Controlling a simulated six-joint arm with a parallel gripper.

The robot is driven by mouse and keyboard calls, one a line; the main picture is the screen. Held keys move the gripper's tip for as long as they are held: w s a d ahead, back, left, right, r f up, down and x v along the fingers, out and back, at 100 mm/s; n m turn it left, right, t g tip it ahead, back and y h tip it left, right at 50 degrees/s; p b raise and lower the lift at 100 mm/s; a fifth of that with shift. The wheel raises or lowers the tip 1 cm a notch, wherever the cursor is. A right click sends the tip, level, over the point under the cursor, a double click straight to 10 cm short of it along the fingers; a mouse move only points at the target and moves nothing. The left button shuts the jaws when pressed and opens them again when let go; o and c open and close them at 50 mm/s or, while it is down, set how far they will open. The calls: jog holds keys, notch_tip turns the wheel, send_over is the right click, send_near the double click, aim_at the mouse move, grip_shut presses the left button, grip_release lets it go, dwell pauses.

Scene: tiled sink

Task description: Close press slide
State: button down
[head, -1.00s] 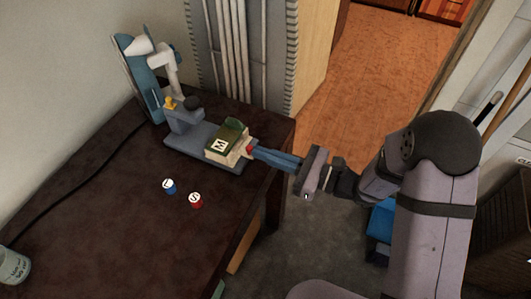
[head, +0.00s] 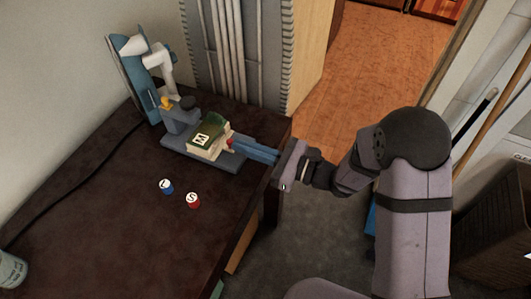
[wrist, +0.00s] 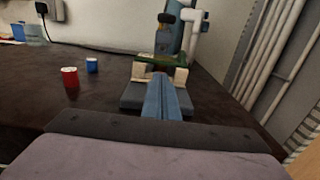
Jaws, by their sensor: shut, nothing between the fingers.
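The blue-grey press (head: 180,117) stands on the dark table, with a flat base (head: 227,166) running to the right. Its slide (head: 208,138), a cream block with a green top and a white M label, sits on the base close to the press's upright body; bare base shows at the right end. A red part (head: 229,143) shows on the slide's right side. My gripper (head: 233,145) is shut, its blue fingers level with the slide, tips at or very near the red part; contact is unclear. In the wrist view the fingers (wrist: 164,82) point at the slide's cream end (wrist: 180,76).
A blue cylinder (head: 166,187) marked L and a red cylinder (head: 193,201) marked S stand on the table in front of the press. A blue and white stand (head: 135,75) is behind it, by the wall. Pipes (head: 232,50) rise behind the table. The front left tabletop is mostly clear.

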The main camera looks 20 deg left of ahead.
jog(key=shift+d, duration=0.1)
jog(key=d, duration=1.3)
jog(key=shift+d, duration=0.4)
jog(key=s+a+r+n+g+h+p, duration=0.2)
jog(key=s+a+r+n+p, duration=0.2)
jog(key=r+p, duration=0.55)
jog(key=s+a+r+n+g+h+p, duration=0.1)
jog(key=s+a+r+n+g+p, duration=0.35)
jog(key=r, duration=0.75)
jog(key=w+d+f+m+t+h, duration=0.2)
jog(key=w+f+m+t+h, duration=0.1)
jog(key=f, duration=0.3)
jog(key=w+d+f+m+t+h+p, duration=0.1)
jog(key=w+d+f+m+t+h, duration=0.2)
jog(key=w+f+m, duration=0.2)
jog(key=shift+w+d+f, duration=0.2)
jog(key=shift+w+f, duration=0.05)
jog(key=shift+f, duration=0.4)
jog(key=shift+m+t, duration=0.25)
